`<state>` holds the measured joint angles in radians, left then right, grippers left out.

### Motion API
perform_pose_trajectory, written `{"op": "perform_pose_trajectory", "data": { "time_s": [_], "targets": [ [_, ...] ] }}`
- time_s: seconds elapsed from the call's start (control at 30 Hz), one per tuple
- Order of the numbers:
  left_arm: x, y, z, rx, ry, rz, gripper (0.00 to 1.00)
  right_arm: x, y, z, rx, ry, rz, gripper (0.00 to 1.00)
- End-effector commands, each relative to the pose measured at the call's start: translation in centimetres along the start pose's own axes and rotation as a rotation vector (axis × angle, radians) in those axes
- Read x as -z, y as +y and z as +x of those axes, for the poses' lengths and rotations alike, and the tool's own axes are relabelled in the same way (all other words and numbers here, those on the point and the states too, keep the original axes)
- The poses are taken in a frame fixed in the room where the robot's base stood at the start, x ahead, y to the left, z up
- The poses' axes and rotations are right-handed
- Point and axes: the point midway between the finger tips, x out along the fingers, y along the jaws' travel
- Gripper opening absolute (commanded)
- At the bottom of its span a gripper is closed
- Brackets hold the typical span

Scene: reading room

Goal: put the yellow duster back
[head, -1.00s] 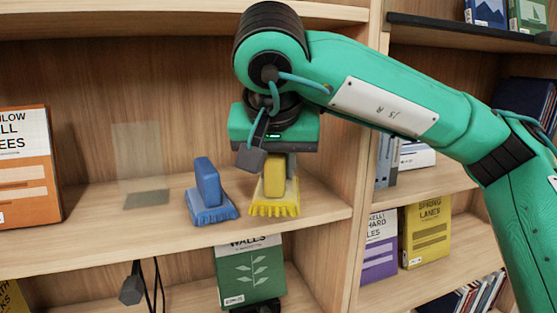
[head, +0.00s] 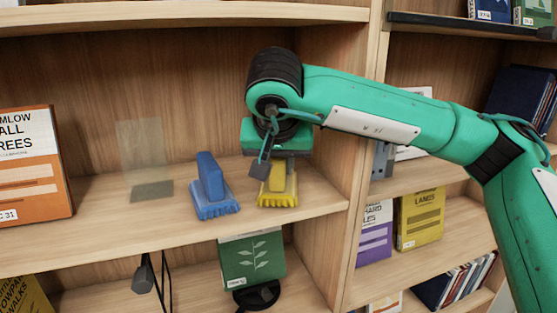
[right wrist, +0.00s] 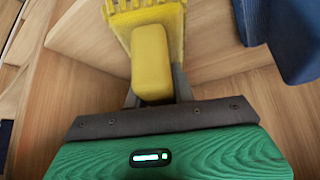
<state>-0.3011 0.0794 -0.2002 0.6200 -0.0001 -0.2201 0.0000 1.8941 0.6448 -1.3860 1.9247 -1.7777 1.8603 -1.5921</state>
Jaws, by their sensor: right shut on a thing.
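The yellow duster (head: 278,195) is at the right part of the middle shelf, a short way back from the front edge. Its bristled foot points toward the front; I cannot tell whether it touches the board. My right gripper (head: 277,168) is above it and shut on its upright yellow handle. The right wrist view shows the handle (right wrist: 152,62) between the grey fingers, with the bristled end (right wrist: 140,12) beyond. A blue duster (head: 213,190) of similar shape stands just left of the yellow one. My left gripper is not in view.
A faint grey rectangle (head: 152,191) lies on the shelf left of the blue duster, below a pale upright patch (head: 140,143). An orange book (head: 35,165) stands further left. A wooden upright (head: 358,150) bounds the right side. A green book (head: 252,260) is below.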

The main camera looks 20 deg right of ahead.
Motion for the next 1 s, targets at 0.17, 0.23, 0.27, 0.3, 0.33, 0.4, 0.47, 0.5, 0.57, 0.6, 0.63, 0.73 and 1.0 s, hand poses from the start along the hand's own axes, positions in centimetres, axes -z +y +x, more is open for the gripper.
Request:
{"op": "perform_pose_trajectory", "data": {
  "time_s": [0.17,0.23,0.27,0.3,0.33,0.4,0.47,0.5,0.57,0.6,0.63,0.73,1.0],
  "targets": [
    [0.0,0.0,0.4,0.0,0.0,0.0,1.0,-0.2,0.0,0.3,0.0,0.0,0.0,0.31],
    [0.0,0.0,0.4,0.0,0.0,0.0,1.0,-0.2,0.0,0.3,0.0,0.0,0.0,0.45],
    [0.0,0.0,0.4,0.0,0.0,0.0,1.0,-0.2,0.0,0.3,0.0,0.0,0.0,0.47],
    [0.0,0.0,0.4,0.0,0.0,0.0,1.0,-0.2,0.0,0.3,0.0,0.0,0.0,0.47],
    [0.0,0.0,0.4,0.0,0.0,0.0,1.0,-0.2,0.0,0.3,0.0,0.0,0.0,0.47],
    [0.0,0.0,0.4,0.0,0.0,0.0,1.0,-0.2,0.0,0.3,0.0,0.0,0.0,0.47],
    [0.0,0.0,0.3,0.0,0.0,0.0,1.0,-0.2,0.0,0.3,0.0,0.0,0.0,0.47],
    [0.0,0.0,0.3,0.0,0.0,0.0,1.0,-0.2,0.0,0.2,0.0,0.0,0.0,0.47],
    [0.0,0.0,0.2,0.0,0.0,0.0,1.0,-0.1,0.0,0.1,0.0,0.0,0.0,0.47],
    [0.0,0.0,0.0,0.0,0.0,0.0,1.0,0.0,0.0,0.0,0.0,0.0,0.0,0.47],
    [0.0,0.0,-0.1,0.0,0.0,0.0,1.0,0.1,0.0,-0.2,0.0,0.0,0.0,0.47],
    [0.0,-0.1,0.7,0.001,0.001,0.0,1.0,-0.1,-0.1,-1.1,0.002,0.003,0.001,0.47],
    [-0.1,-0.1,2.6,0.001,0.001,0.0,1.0,-0.1,-0.1,-7.4,0.003,0.005,0.0,0.47]
  ]
}}
